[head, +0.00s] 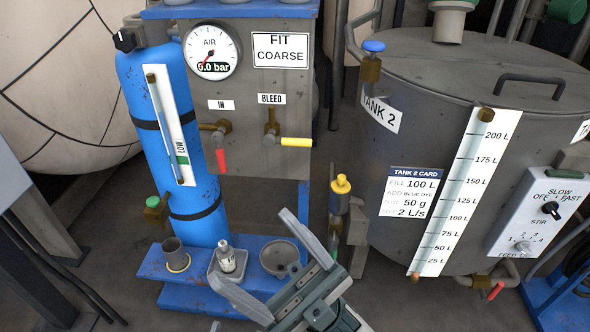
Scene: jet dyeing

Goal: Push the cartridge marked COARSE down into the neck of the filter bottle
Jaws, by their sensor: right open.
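My right gripper (250,246) reaches in from the bottom, open, its two fingers spread over the right part of a low blue shelf. A round grey dish (279,259) lies to the right. Which of these is the COARSE cartridge or the filter bottle, I cannot tell. My left gripper is not in view.
A tall blue cylinder (191,110) stands behind the shelf (150,262). A grey panel has an AIR gauge (212,51) at 0.0 bar, a FIT COARSE sign (280,50), and red (221,160) and yellow (296,142) valve handles. A large grey tank (450,120) fills the right.

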